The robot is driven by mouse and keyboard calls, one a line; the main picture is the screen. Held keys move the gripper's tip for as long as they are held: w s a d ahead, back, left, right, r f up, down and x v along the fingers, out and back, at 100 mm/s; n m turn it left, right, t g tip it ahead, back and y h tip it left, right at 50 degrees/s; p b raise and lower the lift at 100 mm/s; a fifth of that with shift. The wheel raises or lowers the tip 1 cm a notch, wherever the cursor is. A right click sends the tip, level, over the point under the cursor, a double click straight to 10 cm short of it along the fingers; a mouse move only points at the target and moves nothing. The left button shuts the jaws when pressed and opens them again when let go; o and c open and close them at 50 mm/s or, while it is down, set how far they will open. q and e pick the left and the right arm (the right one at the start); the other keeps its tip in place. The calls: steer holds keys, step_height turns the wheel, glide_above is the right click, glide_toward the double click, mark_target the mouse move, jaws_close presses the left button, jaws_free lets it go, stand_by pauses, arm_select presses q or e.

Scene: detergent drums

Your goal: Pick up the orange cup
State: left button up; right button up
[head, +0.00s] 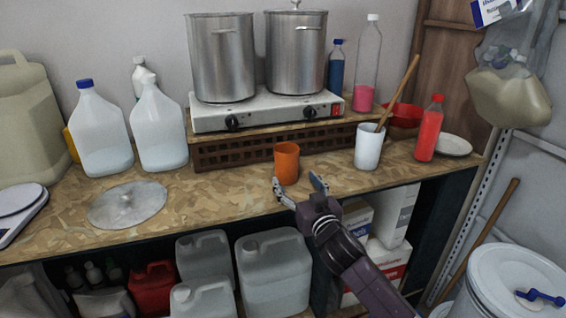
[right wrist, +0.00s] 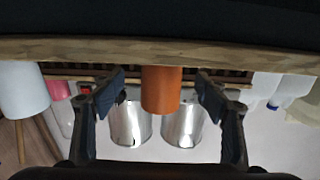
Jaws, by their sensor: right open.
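The orange cup (head: 287,163) stands upright on the wooden worktop, near its front middle. My right gripper (head: 298,183) is open at the worktop's front edge, just in front of the cup, with one finger to each side of it in the picture. In the right wrist view, which looks upside down, the orange cup (right wrist: 161,90) shows between the two open fingers of the right gripper (right wrist: 161,80). I see no contact between fingers and cup. My left gripper is not in view.
A white cup (head: 368,148) with a wooden stick stands right of the orange cup. Behind is a slatted riser (head: 235,152) with a double hotplate (head: 270,110) and two steel pots. A metal lid (head: 127,204) lies left. The worktop between lid and orange cup is clear.

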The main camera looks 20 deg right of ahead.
mark_target(291, 173)
steer(key=shift+w, duration=0.6)
steer(key=shift+w+a+r+p, duration=0.1)
steer(key=shift+w+r+p, duration=0.1)
steer(key=shift+w, duration=0.35)
steer(key=shift+w+a+r+p, duration=0.1)
steer(key=shift+w+r+p, duration=0.1)
steer(key=shift+w, duration=0.35)
steer(key=shift+w+a+f, duration=0.1)
steer(key=shift+w+f, duration=0.05)
steer(key=shift+w, duration=1.55)
steer(key=shift+c, duration=0.2)
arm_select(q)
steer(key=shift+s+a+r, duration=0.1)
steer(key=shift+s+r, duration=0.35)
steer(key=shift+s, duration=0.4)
arm_select(e)
steer(key=c, duration=1.3)
